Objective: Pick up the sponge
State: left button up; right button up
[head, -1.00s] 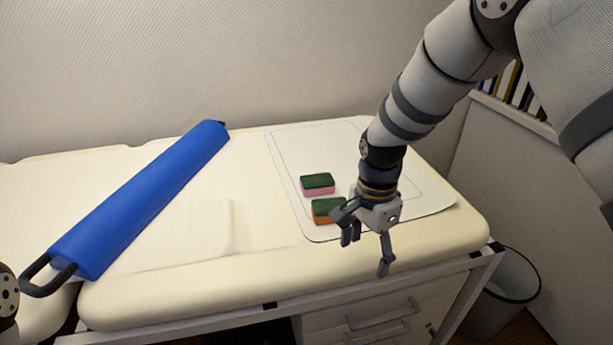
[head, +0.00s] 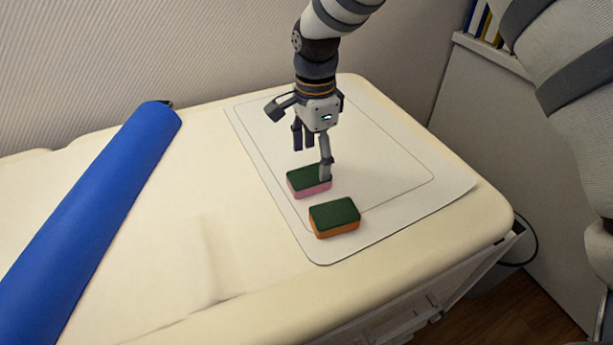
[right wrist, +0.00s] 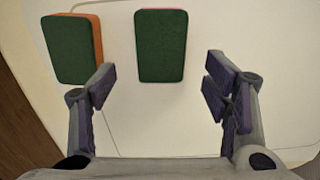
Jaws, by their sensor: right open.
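Two sponges with dark green tops lie flat on the white mat (head: 400,195). One has a pink body, the pink sponge (head: 308,182). The other, the orange sponge (head: 335,217), lies nearer to me. My right gripper (head: 313,157) points down over the pink sponge, open and empty. One finger overlaps that sponge's right end in the head view; I cannot tell whether it touches. In the right wrist view, the pink sponge (right wrist: 161,46) lies ahead of and between the open fingers, and the orange sponge (right wrist: 72,48) lies to the left. My left gripper is not in view.
The mat lies on a cream padded table (head: 240,260) with a rounded edge. A long blue roll-like object (head: 95,220) lies on the left. A wall stands close behind, and a panel with books (head: 487,22) is at the right. The mat's right part is clear.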

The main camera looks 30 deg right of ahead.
aim_at(312, 174)
notch_tip(312, 174, down, 6)
jog(key=shift+a+r, duration=0.1)
jog(key=shift+a, duration=0.05)
jog(key=shift+r, duration=0.1)
jog(key=c, duration=0.8)
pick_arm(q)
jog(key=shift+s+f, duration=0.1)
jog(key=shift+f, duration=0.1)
